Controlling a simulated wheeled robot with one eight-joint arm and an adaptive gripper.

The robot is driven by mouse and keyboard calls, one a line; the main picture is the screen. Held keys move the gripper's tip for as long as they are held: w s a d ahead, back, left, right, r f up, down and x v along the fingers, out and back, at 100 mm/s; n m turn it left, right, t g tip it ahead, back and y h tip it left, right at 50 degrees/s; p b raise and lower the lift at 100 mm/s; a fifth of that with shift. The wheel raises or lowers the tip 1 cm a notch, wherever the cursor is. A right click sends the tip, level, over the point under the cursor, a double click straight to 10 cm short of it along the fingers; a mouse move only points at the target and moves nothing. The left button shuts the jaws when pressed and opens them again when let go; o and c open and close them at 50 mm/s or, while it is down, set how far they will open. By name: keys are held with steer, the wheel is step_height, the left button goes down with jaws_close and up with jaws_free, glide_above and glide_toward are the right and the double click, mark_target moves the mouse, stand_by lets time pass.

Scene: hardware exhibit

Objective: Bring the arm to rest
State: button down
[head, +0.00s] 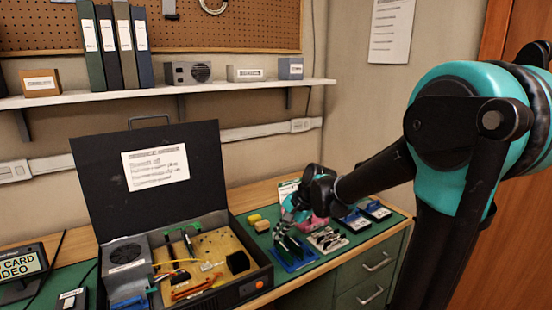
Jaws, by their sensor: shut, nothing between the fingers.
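My arm reaches in from the right in the head view. My gripper (287,236) hangs over the green mat on the bench, just right of the open black case (258,283). Its fingers point down and left, close above a blue item (297,262). The fingers are small and dark here; they look closed and hold nothing that I can see. Whether they touch the blue item I cannot tell.
The case's raised lid (100,165) bears a white label. Yellow blocks (259,223) and blue-and-dark items (377,210) lie near my gripper. A shelf (160,92) with binders and boxes runs above. A monitor (20,266) stands at the left.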

steer(key=s+d+f+n+t+h, duration=0.1)
steer(key=s+d+n+t+h, duration=0.2)
steer(key=d, duration=0.6)
steer(key=s+d+f+n+t+h, duration=0.1)
steer(key=d+f+n+h, duration=0.1)
steer(key=d+n, duration=0.5)
steer(key=s+d+f+m+g, duration=0.1)
steer(key=s+d+f+g, duration=0.1)
steer(key=s+f, duration=0.4)
steer(key=s, duration=0.5)
steer(key=shift+s+f+m, duration=0.15)
steer(key=shift+s+m, duration=0.25)
